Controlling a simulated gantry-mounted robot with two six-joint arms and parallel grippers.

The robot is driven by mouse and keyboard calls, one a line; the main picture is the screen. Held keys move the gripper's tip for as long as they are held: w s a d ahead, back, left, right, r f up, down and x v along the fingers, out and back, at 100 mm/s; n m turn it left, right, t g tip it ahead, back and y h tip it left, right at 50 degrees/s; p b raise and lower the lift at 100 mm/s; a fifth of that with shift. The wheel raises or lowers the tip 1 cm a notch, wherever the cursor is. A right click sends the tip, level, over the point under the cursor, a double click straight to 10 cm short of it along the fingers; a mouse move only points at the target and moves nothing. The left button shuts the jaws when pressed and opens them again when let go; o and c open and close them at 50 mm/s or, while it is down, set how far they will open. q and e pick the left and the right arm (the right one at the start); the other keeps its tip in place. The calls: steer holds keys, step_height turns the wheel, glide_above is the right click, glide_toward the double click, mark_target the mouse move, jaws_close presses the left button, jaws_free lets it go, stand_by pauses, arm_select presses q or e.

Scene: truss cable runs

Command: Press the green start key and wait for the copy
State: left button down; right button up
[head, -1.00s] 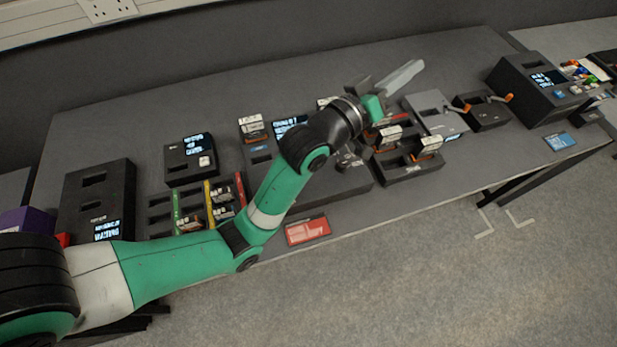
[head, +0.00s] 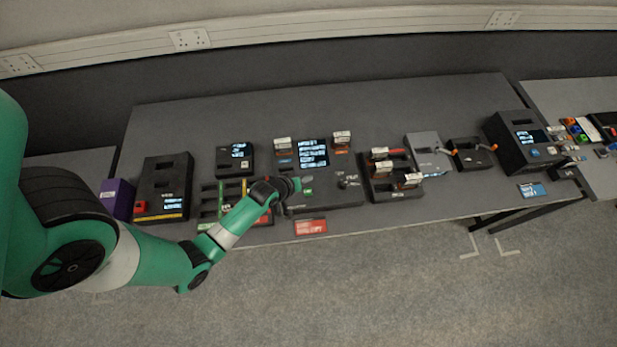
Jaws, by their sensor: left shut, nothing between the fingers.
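The dark copy unit (head: 330,193) stands in the middle of the table with a lit screen (head: 312,152). A small cartridge with a white label sits in its left side (head: 283,145) and another in its right side (head: 341,138). A small green key (head: 307,179) shows on the unit's front left, partly beside my gripper; its pressed state is too small to tell. My left gripper (head: 297,185) is shut and empty, low over the unit's left part, very close to the green key. I cannot tell whether it touches. My right gripper is not in view.
Left of the unit are a tray (head: 209,206) with coloured strips, a small screen box (head: 236,160), a dark box (head: 163,188) and a purple box (head: 117,198). To the right is a cartridge rack (head: 395,193). A red card (head: 310,227) lies at the front edge.

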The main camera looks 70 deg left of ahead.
mark_target(306, 194)
arm_select(q)
steer(key=shift+f, duration=0.15)
step_height(306, 194, down, 8)
steer(key=b, duration=0.8)
steer(key=shift+f, duration=0.3)
steer(key=shift+f+b, duration=0.1)
steer(key=shift+b, duration=0.2)
stand_by(1.2)
steer(key=shift+f, duration=0.3)
steer(key=shift+f+b, duration=0.55)
steer(key=shift+b, duration=0.1)
stand_by(0.5)
steer(key=shift+r, duration=0.1)
steer(key=shift+r+p, duration=0.85)
steer(key=shift+p, duration=0.15)
